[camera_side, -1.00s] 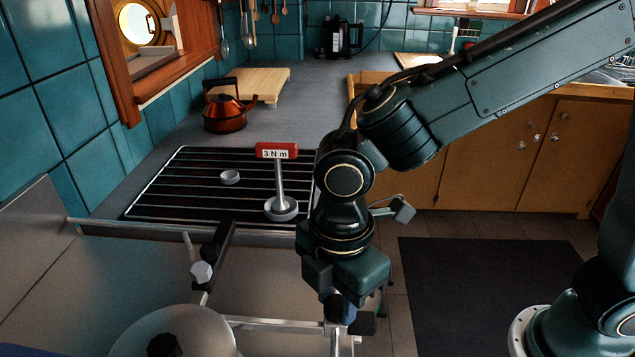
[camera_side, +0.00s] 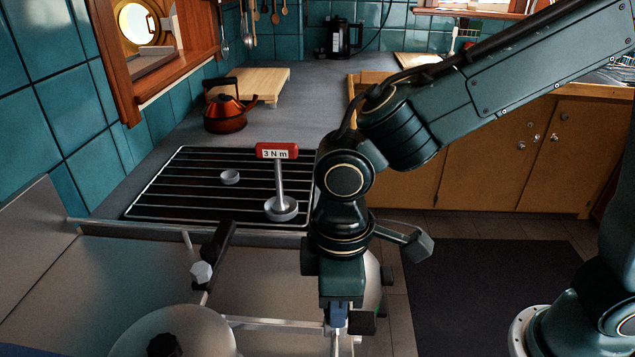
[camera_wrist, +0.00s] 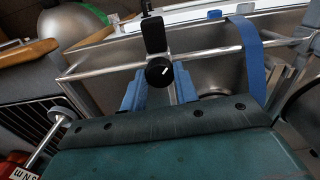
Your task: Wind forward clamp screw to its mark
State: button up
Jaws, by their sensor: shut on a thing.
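The forward clamp (camera_side: 362,322) sits on the metal rail at the bottom of the side view, largely hidden by my gripper (camera_side: 338,318). In the wrist view its screw has a round black knob (camera_wrist: 157,72) with a short white line on its face. The blue fingers of my gripper (camera_wrist: 160,88) stand on either side of the knob and are shut on it. The contact itself is partly hidden. I cannot make out a separate target mark. Another black clamp (camera_side: 219,250) with a pale faceted knob (camera_side: 201,272) sits further left on the frame.
A domed part with a black knob (camera_side: 165,345) is at the front. A blue strap (camera_wrist: 250,60) hangs right of the fingers.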

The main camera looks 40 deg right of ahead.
jog(key=m, duration=0.7)
jog(key=shift+r, duration=0.1)
jog(key=m, duration=0.8)
jog(key=shift+w+m, duration=0.1)
jog(key=shift+m, duration=0.2)
jog(key=m, duration=1.1)
jog(key=shift+m, duration=0.4)
jog(key=o, duration=1)
